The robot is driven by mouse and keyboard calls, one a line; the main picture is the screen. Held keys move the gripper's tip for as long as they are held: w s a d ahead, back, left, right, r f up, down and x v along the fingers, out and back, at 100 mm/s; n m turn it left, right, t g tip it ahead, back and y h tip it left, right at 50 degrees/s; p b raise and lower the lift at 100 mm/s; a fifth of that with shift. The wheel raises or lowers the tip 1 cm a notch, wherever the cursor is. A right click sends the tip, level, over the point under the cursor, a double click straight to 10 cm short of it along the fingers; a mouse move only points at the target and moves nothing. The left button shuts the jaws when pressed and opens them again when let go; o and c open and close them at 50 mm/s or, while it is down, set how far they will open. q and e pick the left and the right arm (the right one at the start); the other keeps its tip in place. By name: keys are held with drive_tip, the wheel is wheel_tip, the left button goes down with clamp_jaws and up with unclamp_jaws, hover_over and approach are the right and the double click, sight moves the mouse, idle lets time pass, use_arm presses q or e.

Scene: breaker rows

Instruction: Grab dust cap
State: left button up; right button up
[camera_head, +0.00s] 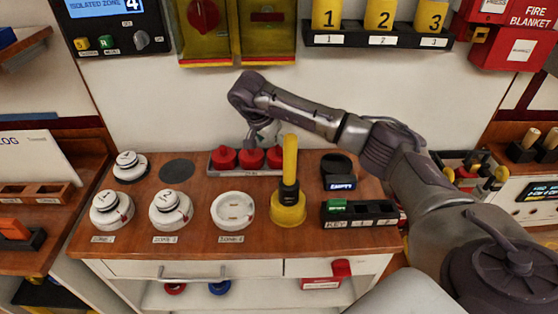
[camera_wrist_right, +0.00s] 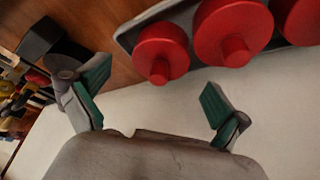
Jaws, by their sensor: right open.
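Three red caps with small knobs sit in a row on a grey tray (camera_head: 243,172): a left one (camera_head: 222,158), a middle one (camera_head: 250,158) and a right one (camera_head: 275,157). They also show at the top of the right wrist view, as a nearest cap (camera_wrist_right: 160,52), a middle cap (camera_wrist_right: 232,32) and a partly cut-off cap (camera_wrist_right: 302,22). My right gripper (camera_head: 262,134) is just behind the row. In the wrist view my right gripper (camera_wrist_right: 157,90) is open and empty, its green-padded fingers apart from the caps. My left gripper is not in view.
A yellow plunger-like tool (camera_head: 289,205), a white round base (camera_head: 233,211) and several white detectors (camera_head: 112,209) stand in front on the wooden counter. A black holder (camera_head: 338,172) marked EMPTY stands right of the tray. The white wall (camera_head: 180,110) rises close behind.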

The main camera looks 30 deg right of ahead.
sight(278, 147)
drive_tip(key=b+x, duration=0.2)
drive_tip(key=x, duration=0.1)
drive_tip(key=shift+w+d+f, duration=0.1)
drive_tip(key=shift+d+f, duration=0.2)
drive_tip(key=shift+r, duration=0.15)
drive_tip(key=c, duration=0.9)
drive_tip(key=shift+c, duration=0.3)
drive_tip(key=shift+r, duration=0.1)
